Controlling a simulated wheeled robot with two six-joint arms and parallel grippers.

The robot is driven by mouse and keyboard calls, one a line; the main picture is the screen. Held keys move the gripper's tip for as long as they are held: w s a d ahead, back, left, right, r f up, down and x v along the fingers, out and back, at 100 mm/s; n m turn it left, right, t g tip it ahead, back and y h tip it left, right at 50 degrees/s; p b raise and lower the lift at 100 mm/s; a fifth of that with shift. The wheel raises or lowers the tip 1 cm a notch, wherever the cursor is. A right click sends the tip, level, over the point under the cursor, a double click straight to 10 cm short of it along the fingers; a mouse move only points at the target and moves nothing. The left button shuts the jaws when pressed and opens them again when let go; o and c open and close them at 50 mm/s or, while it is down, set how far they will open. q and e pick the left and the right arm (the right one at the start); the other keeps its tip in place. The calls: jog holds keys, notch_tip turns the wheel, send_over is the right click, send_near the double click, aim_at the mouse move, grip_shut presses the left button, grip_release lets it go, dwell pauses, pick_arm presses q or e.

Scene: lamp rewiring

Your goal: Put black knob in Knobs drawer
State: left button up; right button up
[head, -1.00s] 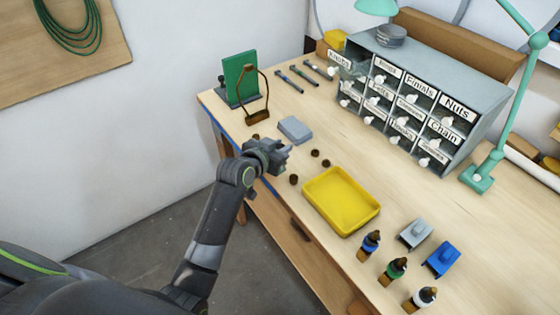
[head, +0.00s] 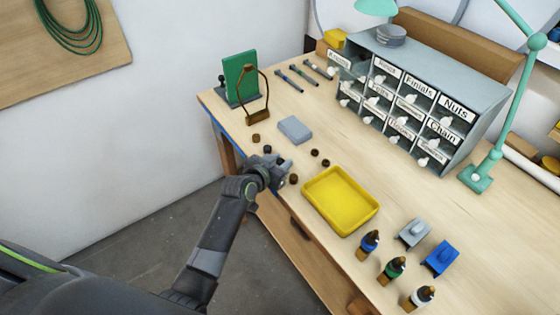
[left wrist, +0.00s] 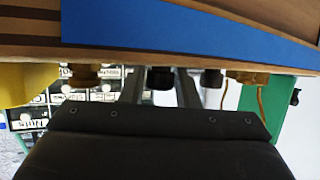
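The black knob (head: 267,149) lies near the bench's front edge, just beyond my left gripper (head: 279,162) in the head view. In the left wrist view the knob (left wrist: 160,78) shows between the two spread fingers, with a gap on each side. My left gripper is open and low at the bench edge. The Knobs drawer (head: 339,60) is at the top left of the grey cabinet and looks pulled out; its inside is hard to see. My right gripper is not in view.
Several brown knobs lie around, one at the left (head: 255,137) and one right of the gripper (head: 293,179). A grey block (head: 295,129), a yellow tray (head: 365,223) and a green panel stand (head: 240,75) are on the bench (head: 430,196). Dropper bottles stand at the front right.

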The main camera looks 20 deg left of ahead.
pick_arm(q)
jog(key=shift+o, duration=1.3)
jog(key=shift+s+r, duration=0.1)
jog(key=shift+s, duration=0.05)
jog(key=b+v, duration=0.4)
jog(key=v, duration=1.3)
jog(key=shift+a+r, duration=0.2)
jog(key=shift+a, duration=0.1)
